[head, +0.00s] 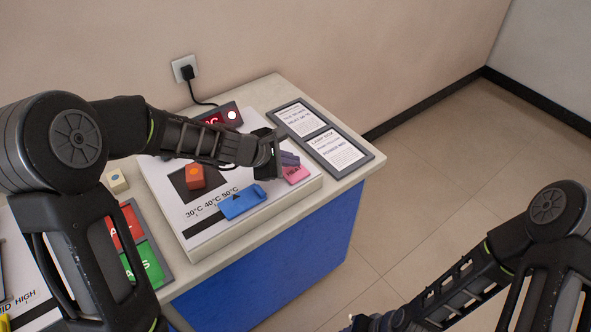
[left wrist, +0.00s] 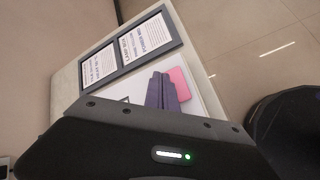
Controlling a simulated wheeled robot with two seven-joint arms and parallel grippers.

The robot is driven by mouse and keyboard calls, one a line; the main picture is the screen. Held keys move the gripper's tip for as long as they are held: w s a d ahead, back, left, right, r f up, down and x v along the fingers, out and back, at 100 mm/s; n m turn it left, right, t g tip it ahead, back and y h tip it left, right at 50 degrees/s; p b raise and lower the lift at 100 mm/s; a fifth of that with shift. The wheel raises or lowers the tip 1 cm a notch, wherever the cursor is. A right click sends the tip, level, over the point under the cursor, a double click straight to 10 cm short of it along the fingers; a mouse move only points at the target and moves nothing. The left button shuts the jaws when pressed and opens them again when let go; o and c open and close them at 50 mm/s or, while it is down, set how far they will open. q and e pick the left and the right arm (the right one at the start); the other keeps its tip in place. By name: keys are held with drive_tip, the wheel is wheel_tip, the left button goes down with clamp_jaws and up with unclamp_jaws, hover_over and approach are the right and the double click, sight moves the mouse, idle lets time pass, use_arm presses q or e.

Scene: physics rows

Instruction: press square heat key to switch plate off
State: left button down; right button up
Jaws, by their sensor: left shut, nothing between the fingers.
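The pink square key marked HEAT (head: 296,174) sits at the right front of the white hot-plate unit (head: 215,232). My left gripper (head: 289,159) has purple fingers, shut with nothing between them, right at the key's back edge. In the left wrist view the purple fingers (left wrist: 161,92) lie beside the pink key (left wrist: 181,84) and partly cover it. I cannot tell whether they touch it. A red display (head: 211,120) with a glowing lamp (head: 232,115) is at the unit's back, partly hidden by my arm. Only a bit of my right gripper (head: 365,323) shows at the bottom edge.
An orange block (head: 195,177) sits on a dark square, and a blue slider (head: 242,202) is by the temperature marks. Framed label cards (head: 333,149) lie on the right. Red (head: 127,223) and green (head: 143,264) panels are on the left. A plug (head: 187,72) is in the wall.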

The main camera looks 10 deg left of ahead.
sight(291, 173)
use_arm(q)
drive_tip(key=shift+f, duration=0.1)
idle(0.5)
drive_tip(key=shift+f+b, duration=0.35)
drive_tip(key=shift+b, duration=0.15)
drive_tip(key=shift+f+b, duration=0.5)
idle(0.5)
drive_tip(key=shift+r, duration=0.1)
drive_tip(key=shift+r+p, duration=0.9)
wheel_tip(291, 173, up, 6)
drive_tip(key=p, duration=0.5)
drive_tip(key=shift+p, duration=0.3)
drive_tip(key=shift+f, duration=0.1)
